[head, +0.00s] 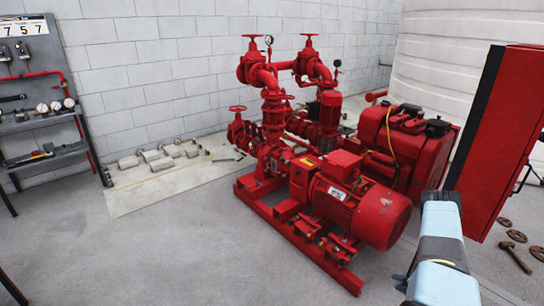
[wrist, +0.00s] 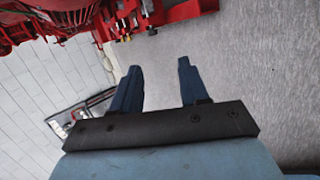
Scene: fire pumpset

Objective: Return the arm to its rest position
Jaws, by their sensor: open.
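My gripper (wrist: 158,88) shows in the wrist view with its two dark blue fingers apart and nothing between them. Grey floor lies beyond the fingertips, and the red machinery is at the top left of that view. In the head view my light blue arm is at the lower right, in front of the red cabinet and right of the pump motor. The gripper's fingers cannot be made out in the head view.
The red pumpset (head: 330,190) stands mid-floor, close left of my arm. A red cabinet (head: 505,130) is close behind it. Valve handwheels and a tool (head: 515,257) lie on the floor at right. A grey tool bench (head: 45,150) stands at left. Floor (head: 180,250) at front left is clear.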

